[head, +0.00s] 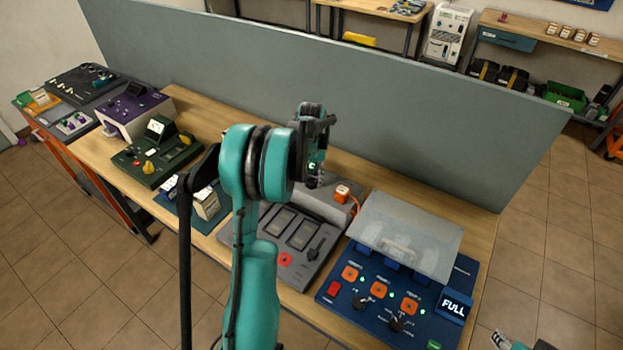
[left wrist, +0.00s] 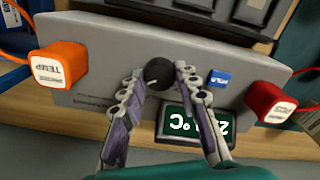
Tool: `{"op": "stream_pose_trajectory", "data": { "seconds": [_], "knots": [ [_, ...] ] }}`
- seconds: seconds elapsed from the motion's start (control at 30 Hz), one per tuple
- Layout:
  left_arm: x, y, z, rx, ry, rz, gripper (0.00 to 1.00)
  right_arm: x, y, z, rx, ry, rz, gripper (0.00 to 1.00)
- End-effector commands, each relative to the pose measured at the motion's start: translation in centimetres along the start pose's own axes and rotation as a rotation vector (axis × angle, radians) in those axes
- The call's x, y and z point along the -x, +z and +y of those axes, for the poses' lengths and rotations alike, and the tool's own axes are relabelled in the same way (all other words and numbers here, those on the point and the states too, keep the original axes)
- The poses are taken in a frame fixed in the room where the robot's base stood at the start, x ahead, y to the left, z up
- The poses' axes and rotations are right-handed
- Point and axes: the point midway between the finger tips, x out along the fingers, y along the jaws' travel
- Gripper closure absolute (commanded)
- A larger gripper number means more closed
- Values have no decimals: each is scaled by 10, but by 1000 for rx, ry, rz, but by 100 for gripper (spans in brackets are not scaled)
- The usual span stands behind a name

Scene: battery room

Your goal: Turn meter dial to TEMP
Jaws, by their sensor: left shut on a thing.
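The grey meter (left wrist: 110,48) fills much of the left wrist view, with a small black dial (left wrist: 158,74) on its face. My left gripper (left wrist: 160,80) is shut on the dial, one finger on each side of it. In the head view my left gripper (head: 314,180) is over the meter (head: 334,200), and my arm hides part of it. An orange plug marked TEMP (left wrist: 60,66) is at the meter's left, and a red plug (left wrist: 270,101) is at its right. The display (left wrist: 195,123) shows °C, upside down and partly covered. My right gripper (head: 508,342) only just shows at the bottom right.
A blue panel (head: 335,290) with a clear raised cover (head: 405,235) stands right of the meter. A grey charger-like unit (head: 310,250) is in front of it. A green device (head: 155,155) is at left. A grey partition (head: 300,75) rises behind the bench.

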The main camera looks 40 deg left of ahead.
Motion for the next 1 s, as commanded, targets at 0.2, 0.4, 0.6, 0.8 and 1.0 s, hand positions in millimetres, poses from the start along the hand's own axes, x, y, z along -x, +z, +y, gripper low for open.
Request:
{"op": "stream_pose_trajectory", "data": {
  "seconds": [0.2, 0.4, 0.6, 0.8, 1.0],
  "knots": [
    [0, 0, 0, 0, 0, 1, 48, 0, 0, 0, 0, 0, 0, 60],
    [0, 0, 0, 1, 0, 1, 48, 0, 0, 0, 0, 0, 0, 60],
    [7, 0, 0, 1, 0, 0, 48, 0, 0, 0, 0, 0, 0, 60],
    [42, 0, 0, 1, 0, 0, 48, 0, 0, 0, 0, 0, 0, 60],
    [86, 0, 0, 1, 0, 0, 48, 0, 0, 0, 0, 0, 0, 60]
  ]
}}
